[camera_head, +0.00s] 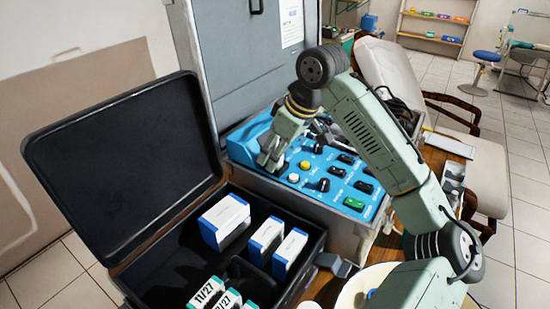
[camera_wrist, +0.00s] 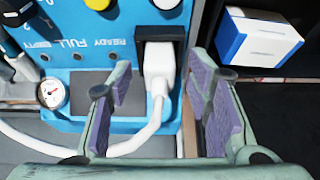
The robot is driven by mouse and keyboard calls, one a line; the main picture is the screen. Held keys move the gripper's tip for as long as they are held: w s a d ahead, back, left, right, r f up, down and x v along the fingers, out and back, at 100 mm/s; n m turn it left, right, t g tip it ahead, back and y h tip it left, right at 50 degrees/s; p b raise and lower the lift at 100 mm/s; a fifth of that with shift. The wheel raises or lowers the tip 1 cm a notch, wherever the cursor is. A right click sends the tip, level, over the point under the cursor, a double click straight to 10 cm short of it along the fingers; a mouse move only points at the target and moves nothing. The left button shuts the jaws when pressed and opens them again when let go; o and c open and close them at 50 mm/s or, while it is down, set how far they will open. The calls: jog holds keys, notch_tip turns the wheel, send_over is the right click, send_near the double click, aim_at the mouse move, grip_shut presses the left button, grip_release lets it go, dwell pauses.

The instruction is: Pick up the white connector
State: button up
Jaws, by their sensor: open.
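The white connector (camera_wrist: 159,64) is plugged into a black socket (camera_wrist: 160,35) on the blue panel (camera_wrist: 105,35) in the wrist view. A white cable bends down and left from it. My gripper (camera_wrist: 163,85) is open, with one purple-padded finger on each side of the connector and its cable. I cannot tell whether a finger touches it. In the head view my gripper (camera_head: 268,160) is over the left part of the blue panel (camera_head: 335,190), and the connector is hidden there.
An open black case (camera_head: 185,260) with several boxes stands at the left of the panel. A pressure gauge (camera_wrist: 52,93) and black connectors are at the left in the wrist view. A grey lid (camera_head: 250,60) stands behind the panel. A chair (camera_head: 390,75) is at the right.

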jog(key=shift+c, duration=0.5)
grip_shut()
